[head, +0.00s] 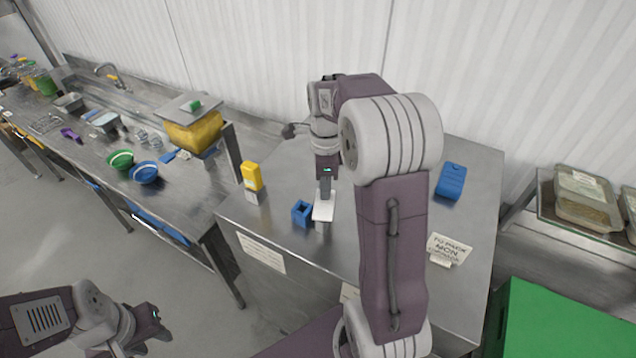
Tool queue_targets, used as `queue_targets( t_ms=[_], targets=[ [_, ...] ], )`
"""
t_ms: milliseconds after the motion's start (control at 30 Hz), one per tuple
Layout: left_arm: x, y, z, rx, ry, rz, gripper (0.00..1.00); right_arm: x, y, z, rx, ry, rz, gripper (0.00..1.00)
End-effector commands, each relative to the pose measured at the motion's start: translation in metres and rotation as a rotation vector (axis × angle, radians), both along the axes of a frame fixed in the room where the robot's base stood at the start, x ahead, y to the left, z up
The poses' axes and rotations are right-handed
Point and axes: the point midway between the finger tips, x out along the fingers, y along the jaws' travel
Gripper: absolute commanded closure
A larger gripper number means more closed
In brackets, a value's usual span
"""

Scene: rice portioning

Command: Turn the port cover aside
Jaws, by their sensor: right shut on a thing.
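A small white plate (323,210), which looks like the port cover, is at the middle of the steel worktop. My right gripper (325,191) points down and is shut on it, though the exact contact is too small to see. I cannot tell whether the cover is turned; any port under it is hidden. A blue open-topped block (302,213) stands just left of the cover. My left gripper (155,325) is low at the left, over the floor, away from the worktop; its fingers are not clear.
A yellow-topped container (252,176) stands at the worktop's left edge. A blue piece (451,181) and a printed sign (447,250) are at the right. A long bench (195,201) with bowls is left; a green box (545,325) is lower right. My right arm hides part of the worktop.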

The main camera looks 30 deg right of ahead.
Motion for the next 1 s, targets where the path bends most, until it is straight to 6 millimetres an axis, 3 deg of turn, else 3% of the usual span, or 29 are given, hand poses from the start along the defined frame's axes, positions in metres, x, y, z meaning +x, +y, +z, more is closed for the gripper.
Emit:
queue_targets(
  t_ms=[500, 1000],
  targets=[
    [0.000, 0.000, 0.003, 0.000, 0.000, 0.000, 0.64, -0.022, -0.015, -0.002, 0.003, 0.009, -0.421, 1.00],
    [0.000, 0.000, 0.003, 0.000, 0.000, 0.000, 0.64, -0.031, -0.019, -0.003, 0.003, 0.012, -0.580, 1.00]
  ],
)
